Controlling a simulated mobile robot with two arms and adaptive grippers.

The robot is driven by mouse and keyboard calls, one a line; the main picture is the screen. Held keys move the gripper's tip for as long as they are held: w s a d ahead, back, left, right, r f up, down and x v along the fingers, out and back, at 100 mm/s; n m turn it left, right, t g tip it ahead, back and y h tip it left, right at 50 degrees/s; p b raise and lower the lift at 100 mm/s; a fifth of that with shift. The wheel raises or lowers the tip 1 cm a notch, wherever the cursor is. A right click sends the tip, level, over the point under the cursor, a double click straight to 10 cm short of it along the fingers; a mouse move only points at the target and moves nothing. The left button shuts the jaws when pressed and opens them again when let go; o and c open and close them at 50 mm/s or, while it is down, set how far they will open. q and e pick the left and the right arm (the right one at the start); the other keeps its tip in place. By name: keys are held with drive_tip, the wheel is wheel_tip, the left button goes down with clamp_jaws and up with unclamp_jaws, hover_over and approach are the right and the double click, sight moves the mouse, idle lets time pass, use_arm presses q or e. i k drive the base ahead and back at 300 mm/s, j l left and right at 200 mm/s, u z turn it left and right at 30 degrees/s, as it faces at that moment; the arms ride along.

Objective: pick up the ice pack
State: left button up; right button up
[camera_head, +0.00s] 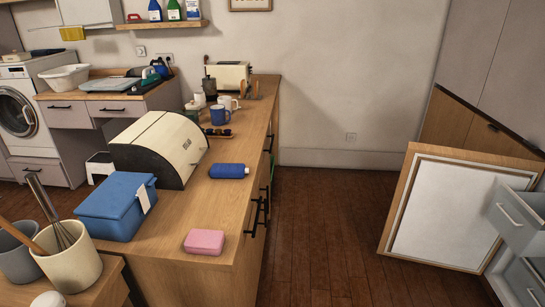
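A pink rounded block (204,242) lies flat nearer me, close to the counter's front end. A blue box with a lid (118,206) and a white tag stands to the left of the pink block. Neither of my grippers shows in the head view.
A cream bread bin (160,148) stands behind the blue box. Mugs (219,114), sunglasses and a toaster (228,74) are farther back. A utensil crock (70,257) stands front left. A framed board (445,211) leans at the right; the brown floor (322,235) between is clear.

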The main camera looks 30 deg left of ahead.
sight(218, 170)
drive_tip(key=i+l+u, duration=0.1)
drive_tip(key=i+u, duration=0.2)
drive_tip(key=i, duration=0.15)
drive_tip(key=i+l+u, duration=0.15)
drive_tip(key=i+u, duration=0.15)
drive_tip(key=i+l+u, duration=0.3)
drive_tip(key=i, duration=0.2)
